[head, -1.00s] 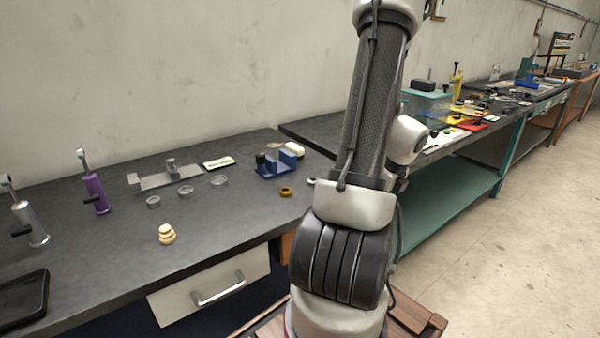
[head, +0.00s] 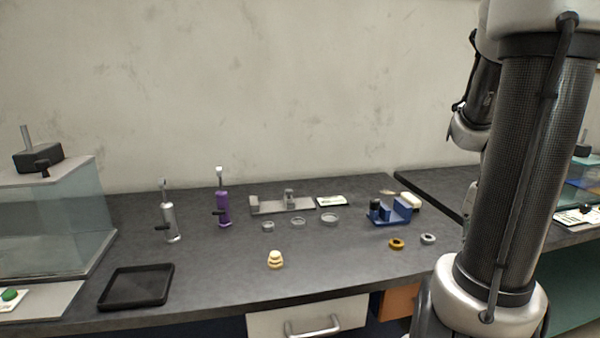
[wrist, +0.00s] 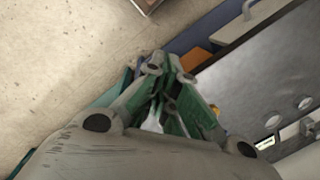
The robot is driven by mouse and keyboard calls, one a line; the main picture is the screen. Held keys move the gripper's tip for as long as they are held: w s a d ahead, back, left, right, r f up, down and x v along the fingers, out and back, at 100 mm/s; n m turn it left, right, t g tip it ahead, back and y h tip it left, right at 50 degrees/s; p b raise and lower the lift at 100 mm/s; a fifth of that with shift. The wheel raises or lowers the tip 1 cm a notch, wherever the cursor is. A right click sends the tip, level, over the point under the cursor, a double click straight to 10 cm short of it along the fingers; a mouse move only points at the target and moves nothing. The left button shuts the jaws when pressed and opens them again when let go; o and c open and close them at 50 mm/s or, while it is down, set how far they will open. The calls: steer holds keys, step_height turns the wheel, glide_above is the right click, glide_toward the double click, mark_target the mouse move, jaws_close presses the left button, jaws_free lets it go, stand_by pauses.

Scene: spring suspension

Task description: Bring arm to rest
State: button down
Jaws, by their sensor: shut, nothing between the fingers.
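My gripper (wrist: 164,68) shows in the wrist view with its fingers together and nothing between them. It points toward the pale floor (wrist: 70,60) and the bench edge, apart from any object. In the head view my arm stands upright at the right side, and the gripper itself is out of that picture. The dark bench top (head: 330,263) lies to the left of the arm.
A glass case (head: 55,225) stands at left.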

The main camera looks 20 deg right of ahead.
steer(key=w+a+r+n+t+h, duration=0.1)
steer(key=a+r+n+t, duration=0.3)
steer(key=a+r+n, duration=0.7)
steer(key=w+a+r, duration=0.1)
steer(key=a, duration=0.3)
steer(key=shift+w+n, duration=0.15)
steer(key=shift+n, duration=0.25)
